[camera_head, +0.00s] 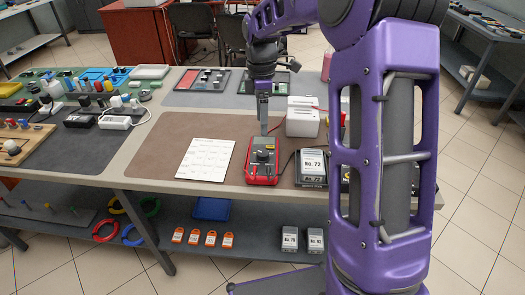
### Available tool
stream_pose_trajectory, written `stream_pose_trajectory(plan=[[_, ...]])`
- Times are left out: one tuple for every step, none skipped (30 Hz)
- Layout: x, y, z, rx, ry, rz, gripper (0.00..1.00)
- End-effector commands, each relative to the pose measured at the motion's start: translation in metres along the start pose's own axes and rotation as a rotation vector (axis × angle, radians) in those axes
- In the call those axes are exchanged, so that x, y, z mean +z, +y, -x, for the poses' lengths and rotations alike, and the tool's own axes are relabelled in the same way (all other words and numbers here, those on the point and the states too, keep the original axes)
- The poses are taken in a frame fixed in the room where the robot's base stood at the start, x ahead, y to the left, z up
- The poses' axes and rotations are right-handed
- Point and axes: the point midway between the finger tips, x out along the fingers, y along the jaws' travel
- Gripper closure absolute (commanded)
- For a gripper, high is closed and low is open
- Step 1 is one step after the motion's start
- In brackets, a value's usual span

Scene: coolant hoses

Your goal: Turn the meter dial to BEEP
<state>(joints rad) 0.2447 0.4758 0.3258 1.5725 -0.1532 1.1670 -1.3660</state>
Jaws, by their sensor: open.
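The meter (262,171) is a red-edged box with a dark grey face, lying on the brown mat near the table's front edge. Its dial (263,155) is a small dark knob on the face; its pointer and the BEEP mark are too small to read. My gripper (264,131) points down from above, with its fingertips just over the dial's far side. The finger seen is a narrow grey strip. I cannot tell whether it touches the dial. No object shows between the fingers.
A white printed sheet (205,160) lies left of the meter. My purple arm hides the table's right part. The brown mat (150,150) is bare at left.

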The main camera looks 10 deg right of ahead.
Motion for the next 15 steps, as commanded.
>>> stream_pose_trajectory(plan=[[0.000,0.000,-0.014,-0.002,0.000,0.000,0.25],[0.000,-0.001,-0.021,-0.003,-0.001,0.001,0.25],[0.000,0.000,-0.030,-0.002,0.000,0.000,0.25],[0.000,0.000,-0.036,-0.003,0.000,0.000,0.25],[0.000,0.000,-0.043,-0.003,0.000,0.000,0.25],[0.000,-0.001,-0.051,-0.003,0.000,0.000,0.25],[-0.001,0.000,-0.057,-0.001,0.001,-0.001,0.25],[-0.001,0.000,-0.063,-0.002,0.000,-0.001,0.25],[-0.001,0.000,-0.071,-0.002,0.000,-0.001,0.25],[-0.001,0.000,-0.076,-0.002,0.000,-0.001,0.25],[-0.001,0.000,-0.080,-0.002,0.000,-0.001,0.25],[-0.001,0.000,-0.086,0.000,0.000,0.000,0.25],[0.000,0.000,-0.089,0.001,0.000,0.000,0.25],[0.000,0.000,-0.092,0.000,0.000,0.000,0.25],[0.000,0.000,-0.097,0.000,0.000,0.000,0.25]])
